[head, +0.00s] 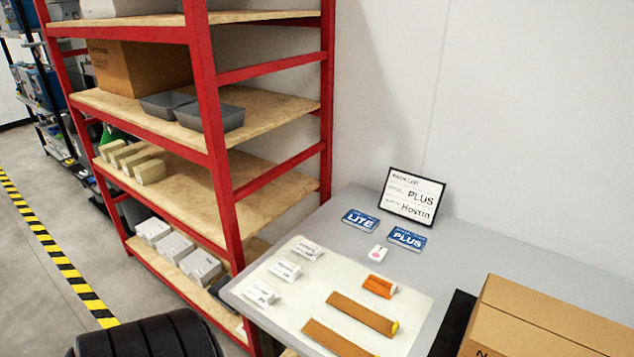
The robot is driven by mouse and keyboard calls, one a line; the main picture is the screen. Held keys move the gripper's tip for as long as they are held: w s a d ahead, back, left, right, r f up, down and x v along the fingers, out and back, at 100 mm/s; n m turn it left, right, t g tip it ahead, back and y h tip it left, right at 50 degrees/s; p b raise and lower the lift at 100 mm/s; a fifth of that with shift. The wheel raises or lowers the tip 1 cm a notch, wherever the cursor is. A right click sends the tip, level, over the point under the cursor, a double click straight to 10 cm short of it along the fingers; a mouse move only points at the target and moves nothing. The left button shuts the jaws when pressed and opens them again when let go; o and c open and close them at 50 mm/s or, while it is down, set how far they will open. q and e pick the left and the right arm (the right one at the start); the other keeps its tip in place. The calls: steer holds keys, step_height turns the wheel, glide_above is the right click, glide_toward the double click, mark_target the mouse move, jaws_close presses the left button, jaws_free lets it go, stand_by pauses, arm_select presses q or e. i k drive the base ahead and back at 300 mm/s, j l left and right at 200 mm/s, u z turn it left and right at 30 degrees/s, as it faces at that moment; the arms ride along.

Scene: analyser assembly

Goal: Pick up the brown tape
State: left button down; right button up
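Two long flat brown strips lie on a pale mat (310,300) on the grey table. The upper strip (360,313) has a small yellow tip at its right end. The lower strip (332,340) lies nearer the table's front edge. A shorter orange-brown piece (379,286) with a white end lies just behind them. I cannot tell from this view which of these is the brown tape. Nothing touches or covers these pieces. Neither of my grippers is in view.
Small white labelled packs (262,293) lie on the mat's left side. A cardboard box (545,322) occupies the right. A red shelf rack (218,170) stands left.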

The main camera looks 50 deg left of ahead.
mark_target(383, 324)
steer(key=u, duration=1.25)
